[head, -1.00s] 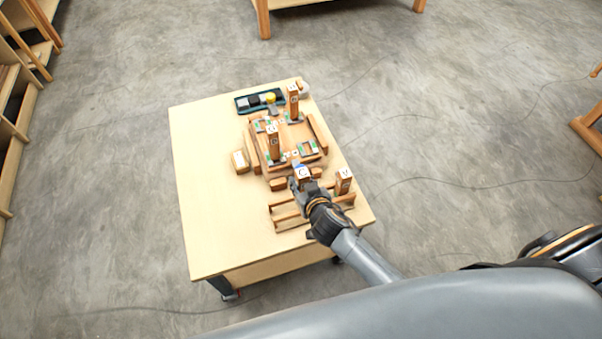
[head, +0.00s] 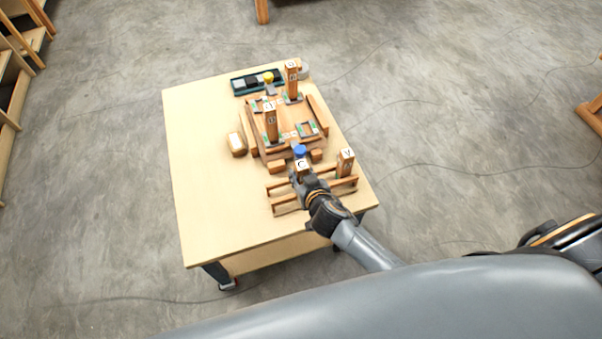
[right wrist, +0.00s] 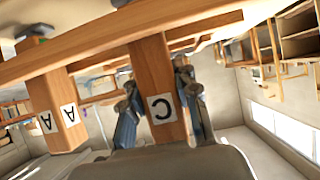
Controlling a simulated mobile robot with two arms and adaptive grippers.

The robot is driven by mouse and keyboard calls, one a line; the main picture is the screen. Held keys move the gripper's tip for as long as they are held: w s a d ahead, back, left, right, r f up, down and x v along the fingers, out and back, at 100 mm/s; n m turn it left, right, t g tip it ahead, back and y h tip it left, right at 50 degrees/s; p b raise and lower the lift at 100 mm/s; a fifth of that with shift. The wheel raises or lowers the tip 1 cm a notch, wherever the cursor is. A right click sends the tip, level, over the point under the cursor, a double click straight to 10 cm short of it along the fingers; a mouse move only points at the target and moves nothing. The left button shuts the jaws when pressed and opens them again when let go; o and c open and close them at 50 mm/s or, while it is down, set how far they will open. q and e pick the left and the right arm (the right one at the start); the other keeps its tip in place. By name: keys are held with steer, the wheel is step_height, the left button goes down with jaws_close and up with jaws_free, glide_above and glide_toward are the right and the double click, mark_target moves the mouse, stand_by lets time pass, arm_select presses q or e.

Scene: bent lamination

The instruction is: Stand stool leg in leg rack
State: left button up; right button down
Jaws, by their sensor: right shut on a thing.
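My right gripper (head: 308,181) is shut on the wooden stool leg marked C (head: 302,166), which it holds upright at the leg rack (head: 285,208). In the right wrist view, the leg (right wrist: 158,80) stands between the two fingers (right wrist: 160,112), against a wooden rail of the rack (right wrist: 85,63). I cannot tell whether its foot rests on the rack's bottom. A second leg marked A (head: 345,165) stands at the rack's right end; it also shows in the right wrist view (right wrist: 58,108). My left gripper is not in view.
Behind the rack is a wooden fixture (head: 256,133) with two upright legs (head: 271,124) (head: 291,82). A blue round piece (head: 300,150) is just behind leg C. The table's left side (head: 200,190) is clear.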

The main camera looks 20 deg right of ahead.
steer(key=shift+f+b, duration=0.55)
steer(key=shift+f, duration=0.05)
steer(key=c, duration=0.9)
jaws_free()
steer(key=shift+s, duration=0.1)
steer(key=v, duration=1.2)
steer(key=s+d+f+n+g+p, duration=0.1)
steer(key=s+f+g, duration=0.1)
steer(key=s+f, duration=0.35)
steer(key=s+d+f+g+p, duration=0.1)
steer(key=s+d+f+g, duration=0.1)
steer(key=f, duration=0.7)
steer(key=s+d+f+n+g+p, duration=0.15)
steer(key=s+f, duration=0.25)
steer(key=f, duration=0.4)
steer(key=s+d+f+g, duration=0.1)
steer(key=s+f, duration=0.2)
steer(key=s, duration=0.4)
steer(key=s+d+f+g+p, duration=0.1)
steer(key=s+f+g, duration=0.1)
steer(key=s+f, duration=0.2)
steer(key=s+d+f+g, duration=0.1)
steer(key=s+f, duration=0.3)
steer(key=s, duration=0.6)
steer(key=shift+s+d+f+m+g, duration=0.25)
steer(key=shift+s+d+g, duration=0.15)
steer(key=shift+g, duration=0.35)
